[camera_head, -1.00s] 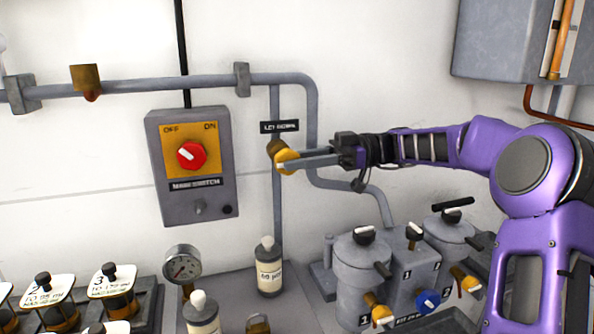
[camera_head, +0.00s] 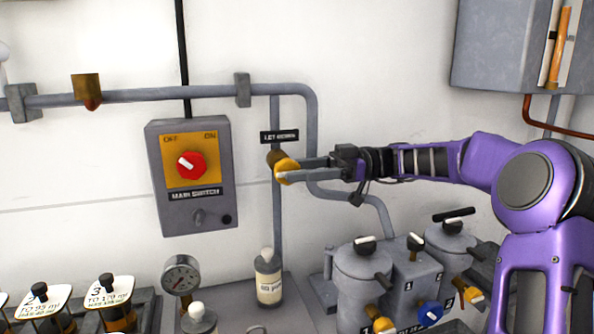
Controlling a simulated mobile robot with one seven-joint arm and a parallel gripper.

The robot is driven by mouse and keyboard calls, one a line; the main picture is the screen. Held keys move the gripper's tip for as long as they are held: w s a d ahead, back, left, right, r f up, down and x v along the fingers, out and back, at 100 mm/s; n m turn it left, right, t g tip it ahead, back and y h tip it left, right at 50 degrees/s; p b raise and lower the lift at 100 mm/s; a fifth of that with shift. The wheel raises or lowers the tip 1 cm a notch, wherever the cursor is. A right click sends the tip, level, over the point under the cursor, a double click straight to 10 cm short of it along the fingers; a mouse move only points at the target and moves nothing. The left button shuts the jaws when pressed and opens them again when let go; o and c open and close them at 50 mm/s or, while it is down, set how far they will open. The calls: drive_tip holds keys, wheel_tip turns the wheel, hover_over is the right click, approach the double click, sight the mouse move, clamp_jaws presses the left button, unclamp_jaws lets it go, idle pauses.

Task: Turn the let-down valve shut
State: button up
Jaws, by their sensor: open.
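The let-down valve (camera_head: 284,167) is a yellow knob on a brass body, on a thin vertical grey pipe on the wall. A black label (camera_head: 279,137) reading "LET DOWN" sits just above it. My gripper (camera_head: 298,172) reaches in from the right, its grey fingers level and open at the knob. The fingertips overlap the knob in the picture; I cannot tell whether they touch it. The knob's pointer is partly hidden by the fingers.
A main switch box (camera_head: 191,215) with a red knob is on the wall to the left. Below stand a pressure gauge (camera_head: 181,274), a white-capped bottle (camera_head: 268,280) and grey canisters (camera_head: 362,276) with yellow and blue knobs. A grey pipe (camera_head: 170,93) runs above.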

drive_tip(key=p+v, duration=0.2)
drive_tip(key=v, duration=1.5)
drive_tip(key=shift+d, duration=0.2)
drive_tip(key=shift+f, duration=0.1)
